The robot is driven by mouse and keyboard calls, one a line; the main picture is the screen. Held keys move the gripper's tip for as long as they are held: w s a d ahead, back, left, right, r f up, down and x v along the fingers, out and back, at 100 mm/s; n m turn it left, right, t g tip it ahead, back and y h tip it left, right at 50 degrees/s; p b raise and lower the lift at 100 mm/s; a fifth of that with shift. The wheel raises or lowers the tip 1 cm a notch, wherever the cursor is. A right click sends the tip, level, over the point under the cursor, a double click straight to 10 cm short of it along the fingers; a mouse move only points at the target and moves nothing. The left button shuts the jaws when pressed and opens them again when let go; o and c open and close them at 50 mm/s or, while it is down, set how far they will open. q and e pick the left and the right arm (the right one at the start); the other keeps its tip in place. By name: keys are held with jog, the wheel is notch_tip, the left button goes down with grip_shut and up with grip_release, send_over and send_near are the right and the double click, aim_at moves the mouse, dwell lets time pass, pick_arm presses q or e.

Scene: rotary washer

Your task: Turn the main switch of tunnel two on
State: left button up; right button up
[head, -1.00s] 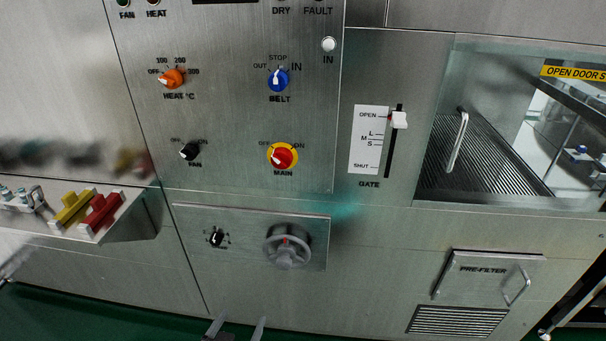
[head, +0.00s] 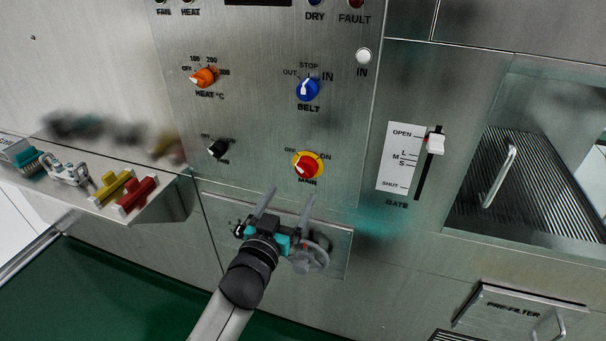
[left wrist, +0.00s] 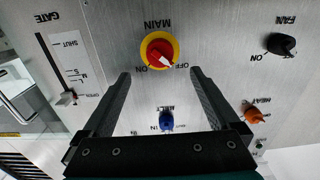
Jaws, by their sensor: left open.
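The main switch (head: 307,165) is a red knob on a yellow disc, low on the steel panel, with OFF and ON marks. It also shows upside down in the left wrist view (left wrist: 158,48), where its white pointer is toward OFF. My left gripper (head: 289,193) is open and empty, just below the switch in the head view. In the left wrist view its two fingers (left wrist: 158,72) stand apart, with the switch beyond their tips; they do not appear to touch it. No tunnel number is legible. My right gripper is in neither view.
Around the switch are the black fan knob (head: 218,149), blue belt knob (head: 308,89), orange heat knob (head: 203,77) and gate slider (head: 435,144). A grey handwheel (head: 310,256) is partly behind my gripper. A shelf (head: 170,189) with coloured items juts out at left.

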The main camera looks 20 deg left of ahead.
aim_at(303, 173)
pick_arm(q)
jog(key=w+b, duration=0.1)
jog(key=w, duration=0.8)
jog(key=shift+d, duration=0.2)
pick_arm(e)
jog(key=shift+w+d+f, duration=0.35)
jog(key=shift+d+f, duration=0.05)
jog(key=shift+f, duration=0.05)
pick_arm(q)
jog(key=shift+c, duration=0.3)
jog(key=c, duration=1.3)
